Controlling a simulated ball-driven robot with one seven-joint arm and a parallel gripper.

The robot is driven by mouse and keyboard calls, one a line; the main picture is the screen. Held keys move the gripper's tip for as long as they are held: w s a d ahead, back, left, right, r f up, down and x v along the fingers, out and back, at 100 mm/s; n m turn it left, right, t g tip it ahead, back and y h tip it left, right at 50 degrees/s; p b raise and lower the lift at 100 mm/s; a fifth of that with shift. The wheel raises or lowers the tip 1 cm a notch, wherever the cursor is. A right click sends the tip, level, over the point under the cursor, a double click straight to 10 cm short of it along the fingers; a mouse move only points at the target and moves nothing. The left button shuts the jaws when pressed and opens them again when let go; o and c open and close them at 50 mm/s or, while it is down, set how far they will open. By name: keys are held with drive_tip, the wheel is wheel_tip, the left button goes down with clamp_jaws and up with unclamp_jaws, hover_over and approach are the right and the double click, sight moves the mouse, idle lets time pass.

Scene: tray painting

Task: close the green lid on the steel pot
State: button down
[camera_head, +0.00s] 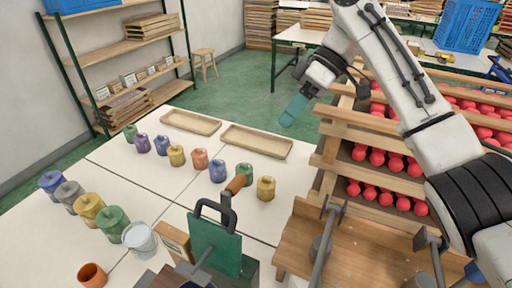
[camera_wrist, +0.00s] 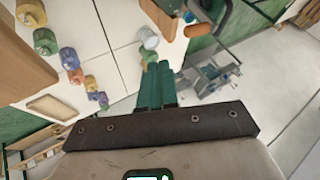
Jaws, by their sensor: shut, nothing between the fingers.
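A pale silver pot (camera_head: 140,238), which looks like the steel pot, stands upright on the white table near the front left. Its top looks pale; I cannot make out a green lid on it. A green pot (camera_head: 112,222) stands just left of it. I cannot tell a separate green lid from the green-topped pots. A silvery pot (camera_wrist: 148,38) also shows beyond my fingertips in the wrist view. My gripper (camera_head: 290,114) has teal fingers, shut and empty, raised in the air well to the right of the pots; they also show in the wrist view (camera_wrist: 156,75).
Several coloured pots, such as a yellow one (camera_head: 266,188), stand in a row behind. Two shallow trays (camera_head: 256,141) lie at the back. A green press (camera_head: 215,245) with a handle stands front centre. A wooden rack (camera_head: 340,140) of red items is beside my arm.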

drive_tip(key=s+a+f+p, duration=0.4)
drive_tip(key=s+a+f, duration=0.2)
drive_tip(key=s+f, duration=0.1)
drive_tip(key=shift+a, duration=0.35)
idle(0.5)
